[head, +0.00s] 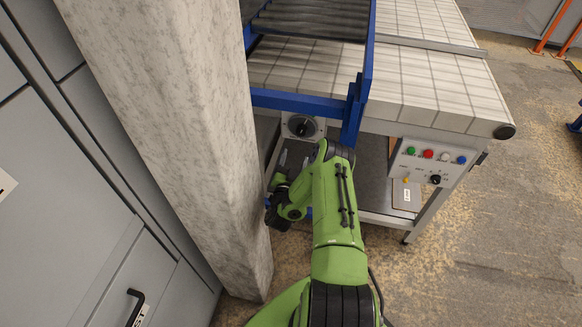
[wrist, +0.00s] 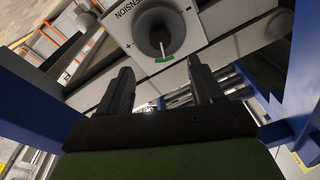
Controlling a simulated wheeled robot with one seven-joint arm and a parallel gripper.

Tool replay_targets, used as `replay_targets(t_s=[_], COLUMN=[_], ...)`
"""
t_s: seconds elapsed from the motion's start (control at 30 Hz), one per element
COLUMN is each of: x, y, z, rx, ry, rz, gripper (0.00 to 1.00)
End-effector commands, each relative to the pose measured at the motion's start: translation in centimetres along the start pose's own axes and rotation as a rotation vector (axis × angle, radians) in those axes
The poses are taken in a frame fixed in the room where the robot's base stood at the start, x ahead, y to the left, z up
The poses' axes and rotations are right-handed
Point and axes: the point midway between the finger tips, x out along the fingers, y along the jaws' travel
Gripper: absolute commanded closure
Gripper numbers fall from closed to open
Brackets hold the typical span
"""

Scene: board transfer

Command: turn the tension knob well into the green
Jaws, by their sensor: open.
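The tension knob (wrist: 156,32) is a dark round dial on a white plate marked TENSION, upside down in the wrist view. In the head view the knob (head: 302,126) sits on the conveyor's side, below the blue frame.
A concrete pillar (head: 170,130) stands close on the left of my arm. A blue post (head: 353,110) is just right of the knob. A control box (head: 432,162) with coloured buttons hangs further right. Grey cabinets (head: 60,200) line the far left.

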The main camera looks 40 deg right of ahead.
Motion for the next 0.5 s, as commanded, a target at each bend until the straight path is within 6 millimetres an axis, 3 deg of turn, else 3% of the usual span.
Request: replay_targets(t_s=[0.5], x=[-3.0], y=[-0.3], z=[-0.7], rx=[-0.001], ry=[-0.003], rz=[0.001], gripper=[0.34])
